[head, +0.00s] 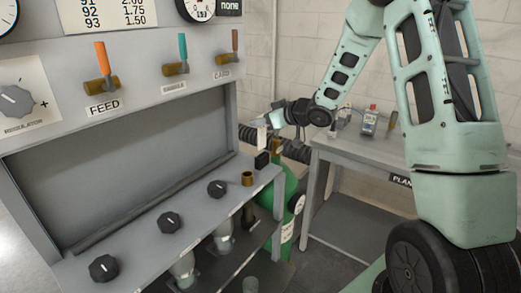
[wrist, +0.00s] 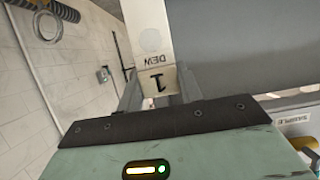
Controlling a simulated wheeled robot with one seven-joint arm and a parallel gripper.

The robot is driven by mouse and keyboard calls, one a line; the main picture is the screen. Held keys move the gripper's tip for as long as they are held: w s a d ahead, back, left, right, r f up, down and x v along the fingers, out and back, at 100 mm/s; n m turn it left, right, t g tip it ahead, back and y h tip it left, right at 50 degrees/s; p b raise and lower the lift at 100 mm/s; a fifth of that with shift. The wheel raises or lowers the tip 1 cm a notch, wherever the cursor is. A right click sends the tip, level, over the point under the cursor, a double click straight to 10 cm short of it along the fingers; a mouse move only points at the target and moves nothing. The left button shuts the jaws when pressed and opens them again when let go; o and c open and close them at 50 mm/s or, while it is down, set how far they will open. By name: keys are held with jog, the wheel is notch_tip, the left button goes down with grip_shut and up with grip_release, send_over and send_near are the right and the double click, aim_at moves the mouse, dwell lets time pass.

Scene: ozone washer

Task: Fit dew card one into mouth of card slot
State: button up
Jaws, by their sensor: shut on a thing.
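Dew card one (wrist: 152,42) is a white card marked "DEW" and "1". It is held between the two fingers of my gripper (wrist: 159,88) in the wrist view, and its lettering appears upside down. In the head view my gripper (head: 270,122) is small and far off, past the right end of the grey panel. The card (head: 261,137) hangs there as a pale upright strip. Below it, a small black block (head: 262,160) on the console ledge may be the card slot; its mouth cannot be made out. The card appears above the block and apart from it.
A brass cup (head: 247,178) and several black knobs (head: 217,188) line the ledge. A green cylinder (head: 282,200) stands behind the ledge's right end. A grey side table (head: 345,147) with small instruments is at the right. The panel carries FEED (head: 104,107) and other levers.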

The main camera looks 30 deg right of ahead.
aim_at(263, 138)
notch_tip(263, 138, down, 7)
jog(key=b, duration=0.5)
jog(key=shift+r, duration=0.3)
jog(key=o, duration=1)
jog(key=shift+c, duration=0.2)
jog(key=shift+s+d, duration=0.1)
